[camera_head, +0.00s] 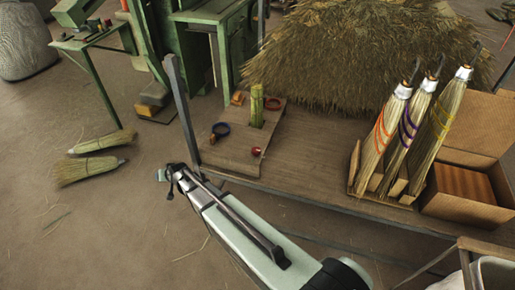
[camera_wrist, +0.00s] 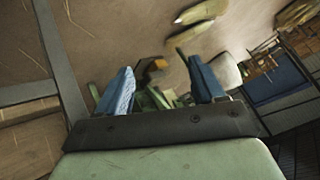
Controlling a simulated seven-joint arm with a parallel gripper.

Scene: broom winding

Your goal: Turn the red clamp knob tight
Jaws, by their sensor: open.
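The red clamp knob (camera_head: 256,151) appears as a small red round thing at the front right of a wooden board on the workbench, in the head view. A green upright bundle (camera_head: 257,106) stands on the board behind it. My gripper (camera_head: 165,180) is left of the bench's front edge, apart from the knob and to its lower left. In the wrist view my gripper (camera_wrist: 163,84) is open, with its two blue fingers spread and nothing held between them. The knob cannot be made out in the wrist view.
A grey post (camera_head: 181,105) rises at the bench's left corner. Three brooms (camera_head: 415,125) stand right, beside a cardboard box (camera_head: 460,190). A straw heap (camera_head: 360,60) covers the back.

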